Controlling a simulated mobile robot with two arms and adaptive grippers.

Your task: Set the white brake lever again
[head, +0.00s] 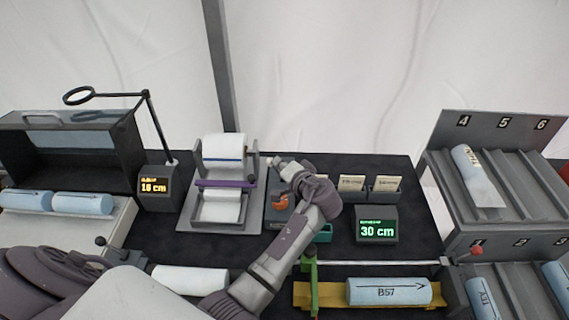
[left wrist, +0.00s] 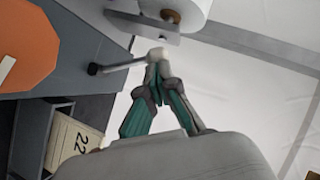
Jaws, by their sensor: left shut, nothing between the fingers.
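The white roll (head: 223,150) with a blue line sits in a grey stand with a purple bar (head: 226,183). A short lever with a pale knob (left wrist: 155,54) and a dark pivot end (left wrist: 94,69) lies beside the stand in the left wrist view. My left gripper (left wrist: 157,72) is shut and empty, its fingertips right at the pale knob; I cannot tell whether they touch it. In the head view my left gripper (head: 278,164) is just right of the stand, and my wrist hides much of that area. My right gripper is not in view.
Displays read 16 cm (head: 155,187) and 30 cm (head: 377,230). A blue roll (head: 389,291) lies in a yellow cradle. A numbered rack (head: 486,134) stands at right.

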